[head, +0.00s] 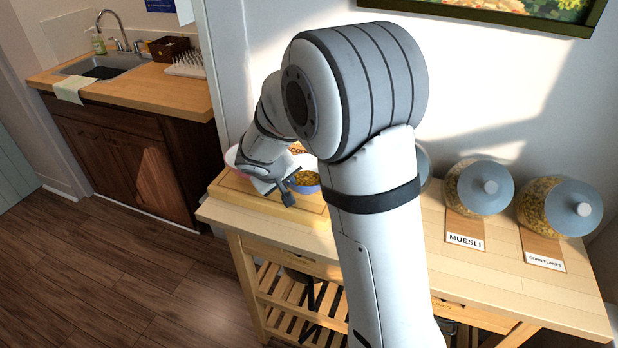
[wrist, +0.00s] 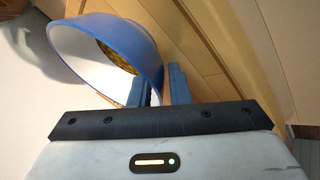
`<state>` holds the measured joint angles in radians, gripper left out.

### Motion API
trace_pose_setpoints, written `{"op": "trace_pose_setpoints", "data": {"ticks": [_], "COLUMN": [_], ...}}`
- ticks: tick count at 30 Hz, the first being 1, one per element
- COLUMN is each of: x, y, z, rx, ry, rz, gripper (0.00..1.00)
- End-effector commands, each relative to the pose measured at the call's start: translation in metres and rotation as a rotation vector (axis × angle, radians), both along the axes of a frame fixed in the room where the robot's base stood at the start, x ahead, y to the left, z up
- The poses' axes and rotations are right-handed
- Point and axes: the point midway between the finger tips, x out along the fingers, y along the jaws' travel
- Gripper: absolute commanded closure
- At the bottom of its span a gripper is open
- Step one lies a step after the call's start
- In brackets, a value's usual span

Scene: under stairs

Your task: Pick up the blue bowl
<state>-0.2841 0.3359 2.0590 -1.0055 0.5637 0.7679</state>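The blue bowl (head: 308,189) sits on a wooden board on the table, partly hidden behind my arm in the head view, with yellow-brown cereal inside. In the wrist view the bowl (wrist: 145,40) shows its blue outside, white inside and some cereal. My gripper (head: 286,190) is at the bowl's left side in the head view, pointing down. In the wrist view its two fingers (wrist: 161,80) stand apart. One finger is over the inside of the bowl and the other outside, with the rim between them. Whether either touches the wall is not clear.
A pink-rimmed bowl (head: 232,158) is partly hidden behind my gripper. The wooden board (head: 250,197) lies on the table (head: 490,270). Jars of muesli (head: 478,188) and corn flakes (head: 560,207) stand on the right. A sink counter (head: 165,90) is at the back left.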

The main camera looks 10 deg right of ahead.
Motion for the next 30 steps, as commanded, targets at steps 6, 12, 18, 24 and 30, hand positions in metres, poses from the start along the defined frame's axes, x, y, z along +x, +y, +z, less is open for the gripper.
{"op": "trace_pose_setpoints", "data": {"ticks": [6,12,18,24,30], "x": [0.0,0.0,0.0,0.0,0.001], "y": [0.0,0.001,0.001,0.001,0.001], "z": [0.0,0.0,0.001,0.003,0.013], "rx": [0.0,0.0,0.0,0.0,0.0], "ry": [0.0,0.0,-0.001,-0.001,-0.003], "rz": [0.0,0.001,0.001,0.002,0.001], "gripper": [1.0,1.0,1.0,1.0,1.0]}}
